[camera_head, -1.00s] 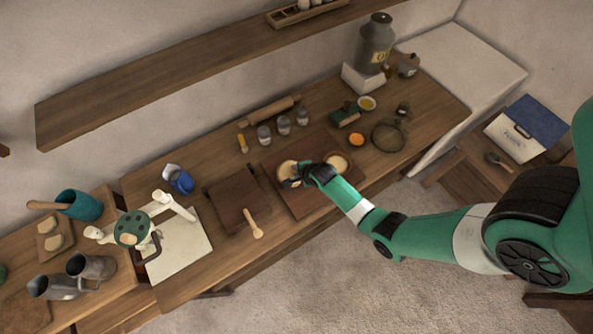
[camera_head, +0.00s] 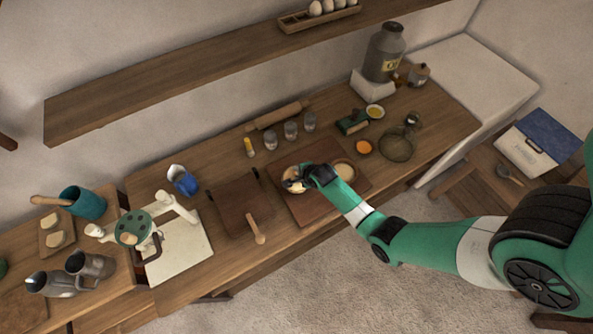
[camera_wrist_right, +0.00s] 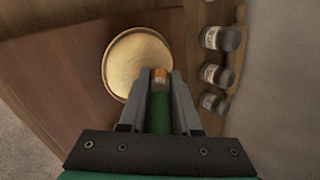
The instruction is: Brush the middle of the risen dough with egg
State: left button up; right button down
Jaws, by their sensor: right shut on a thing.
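In the right wrist view my right gripper (camera_wrist_right: 155,88) is shut on a brush (camera_wrist_right: 160,115) with a green handle and a copper-coloured band. The brush points at a round dough (camera_wrist_right: 136,60); its bristles and any contact are hard to see. A small bowl with orange contents (camera_head: 364,147) stands behind the board. My left gripper is not in view.
A bowl with yellow contents (camera_head: 374,111), a green item (camera_head: 352,125) and a glass dish (camera_head: 397,146) stand behind right. Several small jars (camera_head: 291,131) and a rolling pin (camera_head: 277,115) are behind the board.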

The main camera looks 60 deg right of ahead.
jog(key=shift+s+a+p, duration=0.25)
jog(key=shift+s, duration=0.3)
jog(key=shift+s+a+p, duration=0.25)
jog(key=shift+s, duration=0.3)
jog(key=shift+f, duration=0.1)
